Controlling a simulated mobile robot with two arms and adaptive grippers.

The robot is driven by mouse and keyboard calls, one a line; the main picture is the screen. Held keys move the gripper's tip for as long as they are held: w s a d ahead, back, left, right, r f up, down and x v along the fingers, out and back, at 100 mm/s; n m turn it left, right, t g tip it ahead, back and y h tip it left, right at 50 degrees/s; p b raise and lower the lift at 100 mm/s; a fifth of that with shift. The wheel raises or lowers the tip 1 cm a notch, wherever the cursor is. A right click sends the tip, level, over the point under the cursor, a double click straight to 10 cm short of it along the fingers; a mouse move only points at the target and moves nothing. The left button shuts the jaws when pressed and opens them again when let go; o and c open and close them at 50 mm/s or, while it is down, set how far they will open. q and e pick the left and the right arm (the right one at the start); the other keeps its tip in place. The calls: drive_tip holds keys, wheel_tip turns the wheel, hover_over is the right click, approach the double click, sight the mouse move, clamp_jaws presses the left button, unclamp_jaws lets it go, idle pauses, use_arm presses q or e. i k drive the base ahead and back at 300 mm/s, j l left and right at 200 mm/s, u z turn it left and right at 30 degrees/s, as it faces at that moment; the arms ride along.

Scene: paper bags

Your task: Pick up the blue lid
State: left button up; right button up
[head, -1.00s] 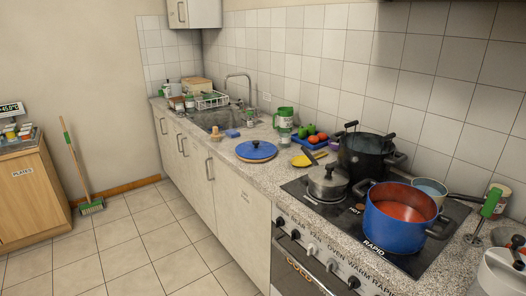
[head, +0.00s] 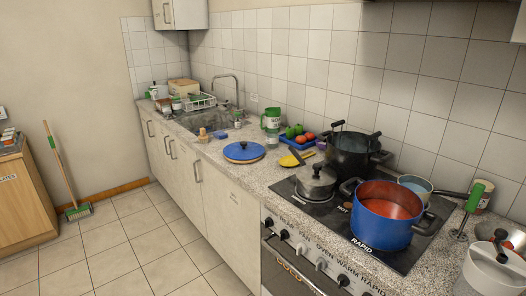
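The blue lid (head: 244,151) lies flat on the speckled counter, between the sink and the stove, with a dark knob on top. A blue pot (head: 387,215) with red contents and no lid on it stands on the front of the stove. Neither of my grippers shows in the head view.
A grey pot with its lid (head: 316,181), a black pot (head: 350,152) and a smaller pan stand on the stove (head: 336,214). A yellow spatula (head: 297,158), a blue tray of vegetables and a green-topped jug (head: 271,120) are near the lid. Tiled floor (head: 133,232) is open at left.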

sight(243, 150)
drive_tip(key=i+j+z, duration=0.1)
drive_tip(key=z, duration=0.3)
drive_tip(key=i+j+z, duration=0.1)
drive_tip(key=z, duration=0.35)
drive_tip(key=j+z, duration=0.5)
drive_tip(key=z, duration=0.35)
drive_tip(key=j+z, duration=0.2)
drive_tip(key=j, duration=0.3)
drive_tip(key=j+z, duration=0.15)
drive_tip(key=j, duration=0.35)
drive_tip(key=k+j+z, duration=0.2)
drive_tip(key=j, duration=0.25)
drive_tip(key=j+z, duration=0.2)
drive_tip(key=j, duration=0.3)
drive_tip(key=k+j+z, duration=0.15)
drive_tip(key=j, duration=0.25)
drive_tip(key=k, duration=0.05)
